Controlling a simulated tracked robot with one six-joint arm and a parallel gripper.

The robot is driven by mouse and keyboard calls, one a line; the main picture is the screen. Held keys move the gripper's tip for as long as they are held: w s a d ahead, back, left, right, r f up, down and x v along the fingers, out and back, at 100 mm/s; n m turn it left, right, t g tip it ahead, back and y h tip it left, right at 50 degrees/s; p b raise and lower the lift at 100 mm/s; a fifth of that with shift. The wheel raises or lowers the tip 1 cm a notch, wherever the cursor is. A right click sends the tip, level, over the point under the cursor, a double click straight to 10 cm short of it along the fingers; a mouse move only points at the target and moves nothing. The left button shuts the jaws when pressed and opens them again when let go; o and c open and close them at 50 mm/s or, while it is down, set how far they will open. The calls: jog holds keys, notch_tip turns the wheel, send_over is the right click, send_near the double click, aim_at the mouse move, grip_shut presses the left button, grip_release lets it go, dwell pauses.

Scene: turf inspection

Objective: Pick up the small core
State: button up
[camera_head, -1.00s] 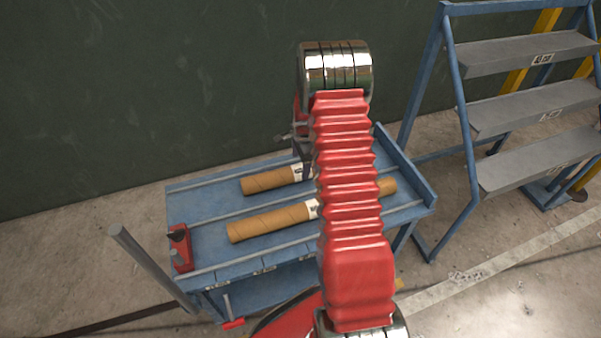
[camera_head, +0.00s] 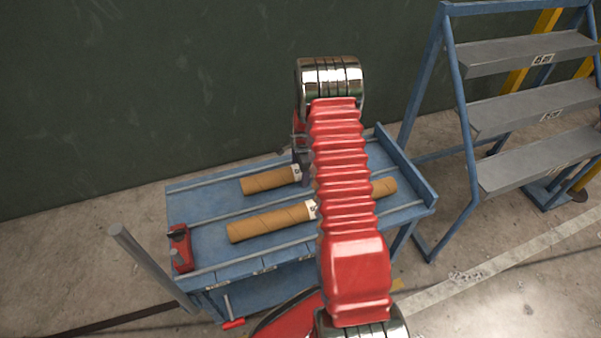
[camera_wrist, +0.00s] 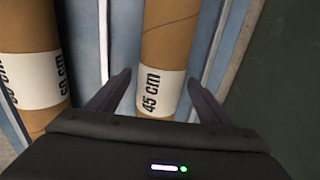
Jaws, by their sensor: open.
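The small core (camera_head: 268,181) is a brown cardboard tube with a white label, lying on the blue cart at the far side. In the wrist view the core (camera_wrist: 169,38) carries a label reading 45 CM. My gripper (camera_wrist: 160,80) is open, with one dark finger on each side of the labelled end. Neither finger clearly touches the core. A longer core (camera_head: 270,222) lies nearer on the same cart and shows at the left of the wrist view (camera_wrist: 27,65), with its own white label. My arm hides its middle and much of my gripper in the head view.
The blue cart top (camera_head: 205,205) has raised rails between the cores and a raised right edge. A red tool (camera_head: 181,248) stands at its left end. Blue-framed steps (camera_head: 530,110) stand at right, and a dark green wall (camera_head: 120,90) lies behind.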

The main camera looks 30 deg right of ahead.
jog(key=shift+c, duration=0.6)
jog(key=c, duration=1.4)
